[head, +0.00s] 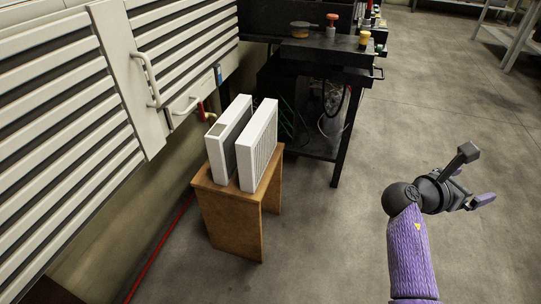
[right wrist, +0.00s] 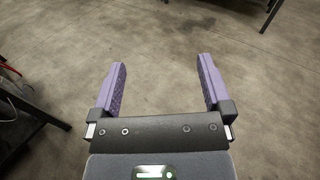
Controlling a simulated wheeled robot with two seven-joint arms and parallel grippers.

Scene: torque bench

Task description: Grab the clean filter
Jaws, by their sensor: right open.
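Two white rectangular filters stand upright side by side on a small brown wooden stool (head: 233,215), with a narrow gap between them. The right filter (head: 257,147) shows a white frame and a pale, finely ribbed side face. The left filter (head: 222,151) has a white frame with a brownish-grey patch on its top edge; most of its right face is hidden or dark. My right gripper (head: 476,187) is open and empty over the floor, well to the right of the stool. Its two purple fingers stand apart in the right wrist view (right wrist: 162,68). My left gripper is not in view.
A louvred cabinet (head: 60,90) with handles (head: 150,78) stands to the left, close to the stool. A black bench (head: 325,62) with small items stands behind it, its leg (head: 343,140) reaching the floor. A red pipe (head: 160,250) runs along the wall. The floor (head: 325,235) between stool and gripper is clear.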

